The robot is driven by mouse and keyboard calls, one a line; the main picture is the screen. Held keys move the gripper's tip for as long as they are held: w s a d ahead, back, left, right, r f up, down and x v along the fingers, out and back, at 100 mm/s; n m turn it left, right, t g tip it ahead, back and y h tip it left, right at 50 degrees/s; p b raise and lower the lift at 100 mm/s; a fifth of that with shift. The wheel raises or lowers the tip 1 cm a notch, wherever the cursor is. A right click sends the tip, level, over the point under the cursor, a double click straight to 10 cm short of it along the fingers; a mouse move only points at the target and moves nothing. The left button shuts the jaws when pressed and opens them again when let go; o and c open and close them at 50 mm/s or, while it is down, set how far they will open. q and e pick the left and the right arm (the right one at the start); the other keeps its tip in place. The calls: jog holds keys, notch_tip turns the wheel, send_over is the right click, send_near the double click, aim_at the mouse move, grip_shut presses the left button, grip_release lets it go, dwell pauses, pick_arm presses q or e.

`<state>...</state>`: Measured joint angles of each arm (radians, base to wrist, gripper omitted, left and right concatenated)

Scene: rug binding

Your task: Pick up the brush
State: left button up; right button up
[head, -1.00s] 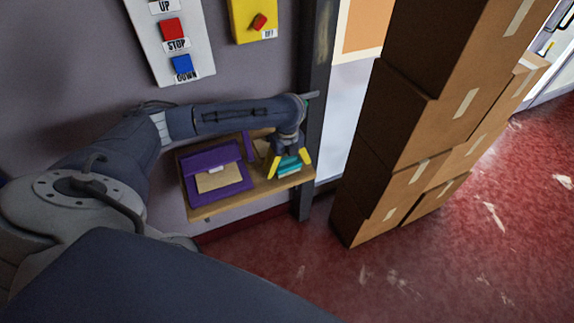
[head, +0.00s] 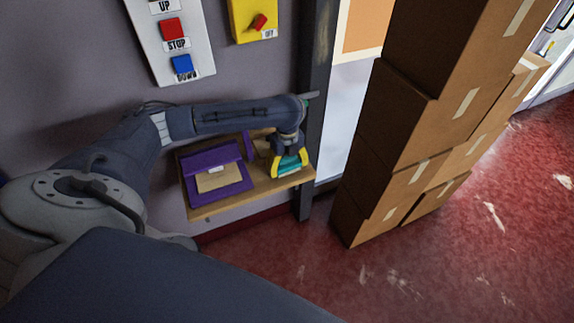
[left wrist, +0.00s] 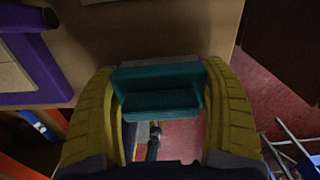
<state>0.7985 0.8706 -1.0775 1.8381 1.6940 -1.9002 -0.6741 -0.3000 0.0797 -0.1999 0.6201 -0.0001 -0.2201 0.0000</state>
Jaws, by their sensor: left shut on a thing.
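The teal block-shaped thing, which I take to be the brush (head: 289,168), is at the right end of a small wooden wall shelf (head: 235,207). My left gripper (head: 289,170) comes down over it from above, with its yellow fingers shut on its two sides. In the left wrist view the teal brush (left wrist: 160,88) lies across the space between the yellow fingers (left wrist: 160,80). Whether it still touches the shelf cannot be told. My right gripper is not in view.
A purple case (head: 219,180) with a tan panel sits on the shelf left of the gripper. A dark door post (head: 318,110) stands just right of the shelf. Tall stacked cardboard boxes (head: 395,140) stand further right. The red floor (head: 450,260) in front is open.

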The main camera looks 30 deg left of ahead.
aim_at(287, 157)
pick_arm(q)
jog(key=shift+r, duration=0.1)
notch_tip(287, 157, up, 20)
dwell(0.6)
jog(key=o, duration=0.6)
jog(key=c, duration=0.4)
jog(key=shift+c, duration=0.2)
